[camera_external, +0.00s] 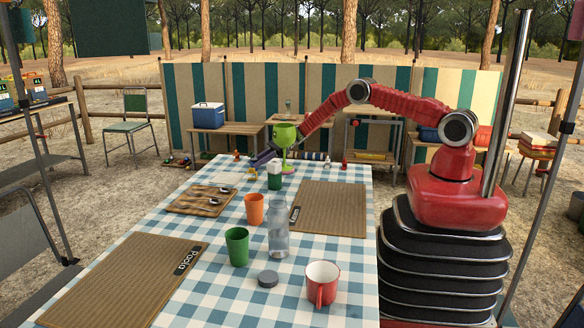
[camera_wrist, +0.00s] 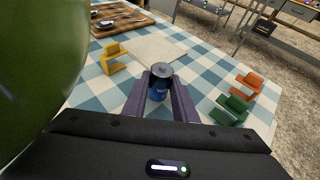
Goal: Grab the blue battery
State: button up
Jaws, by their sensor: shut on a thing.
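The blue battery (camera_wrist: 159,82), a cylinder with a dark top and a small terminal, stands between my gripper's two purple fingers in the wrist view. My gripper (camera_wrist: 160,98) is shut on it, one finger along each side. The battery's lower part is partly hidden by the fingers and the gripper's body. In the external view my gripper (camera_external: 263,158) is at the far end of the checked table, behind the green goblet (camera_external: 286,135). I cannot make out the battery there. Whether it touches the table is unclear.
The large green shape (camera_wrist: 38,50) close at left in the wrist view looks like the goblet. A yellow piece (camera_wrist: 112,58), a green piece (camera_wrist: 235,108) and an orange piece (camera_wrist: 250,83) lie nearby. A clear bottle (camera_external: 278,230) and several cups stand nearer the camera.

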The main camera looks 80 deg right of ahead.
jog(key=c, duration=0.4)
grip_shut()
jog(key=shift+r, duration=0.1)
jog(key=s+d, duration=2.1)
jog(key=s, duration=0.2)
jog(key=shift+s+d, duration=0.3)
jog(key=shift+d, duration=0.05)
